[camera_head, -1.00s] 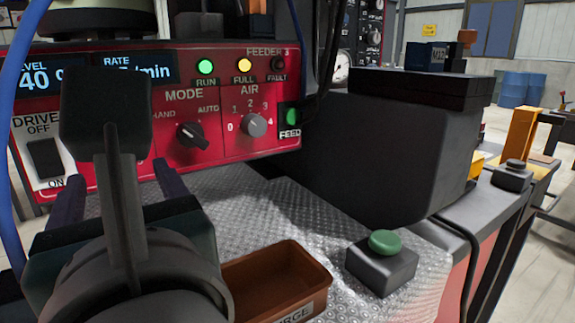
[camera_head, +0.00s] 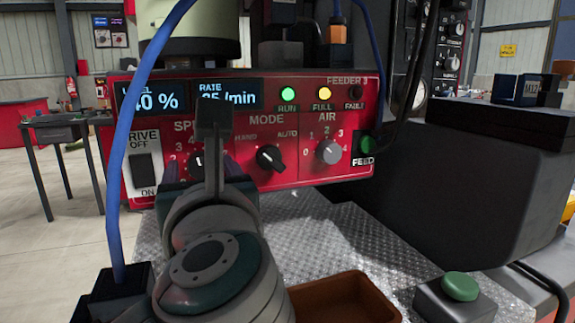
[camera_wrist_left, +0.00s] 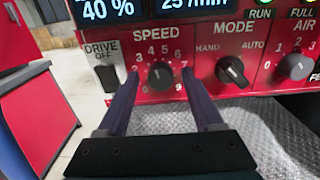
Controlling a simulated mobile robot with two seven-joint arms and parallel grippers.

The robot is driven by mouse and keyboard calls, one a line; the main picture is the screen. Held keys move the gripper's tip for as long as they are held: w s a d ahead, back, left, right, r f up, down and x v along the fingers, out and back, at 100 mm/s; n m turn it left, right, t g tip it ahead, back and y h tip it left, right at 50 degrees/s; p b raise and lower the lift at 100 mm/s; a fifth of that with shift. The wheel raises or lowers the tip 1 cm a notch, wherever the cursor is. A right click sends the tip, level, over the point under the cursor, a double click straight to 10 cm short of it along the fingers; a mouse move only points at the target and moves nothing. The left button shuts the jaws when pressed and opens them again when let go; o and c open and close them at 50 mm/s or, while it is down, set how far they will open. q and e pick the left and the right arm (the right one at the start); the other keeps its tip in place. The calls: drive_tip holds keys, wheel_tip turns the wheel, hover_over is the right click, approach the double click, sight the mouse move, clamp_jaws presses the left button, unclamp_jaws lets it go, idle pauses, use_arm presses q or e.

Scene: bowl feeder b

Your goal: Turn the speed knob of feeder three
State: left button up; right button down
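The red panel of feeder three (camera_head: 305,172) faces me, with "FEEDER 3" printed at its upper right. Its black speed knob (camera_head: 195,163) is mostly hidden behind my left gripper in the head view. In the left wrist view the speed knob (camera_wrist_left: 161,76) shows whole, inside a ring of numbers. My left gripper (camera_head: 202,165) is in front of the panel, its fingers spread and empty. In the left wrist view its fingertips (camera_wrist_left: 160,80) appear on either side of the knob. I cannot tell whether they touch it. My right gripper is not in view.
The mode knob (camera_head: 269,158) and air knob (camera_head: 328,151) are right of the speed knob; the drive switch (camera_head: 143,172) is left. A blue cable (camera_head: 122,170) hangs at the left. A brown bin (camera_head: 345,300) and green button (camera_head: 460,287) stand on the metal plate (camera_head: 330,232).

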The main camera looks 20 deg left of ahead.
use_arm(q)
clamp_jaws()
idle(0.3)
idle(0.3)
drive_tip(key=m+p, duration=0.2)
drive_tip(key=m, duration=0.1)
drive_tip(key=shift+r, duration=0.1)
drive_tip(key=shift+m+p, duration=0.7)
drive_tip(key=shift+m, duration=0.7)
drive_tip(key=shift+o, duration=0.5)
unclamp_jaws()
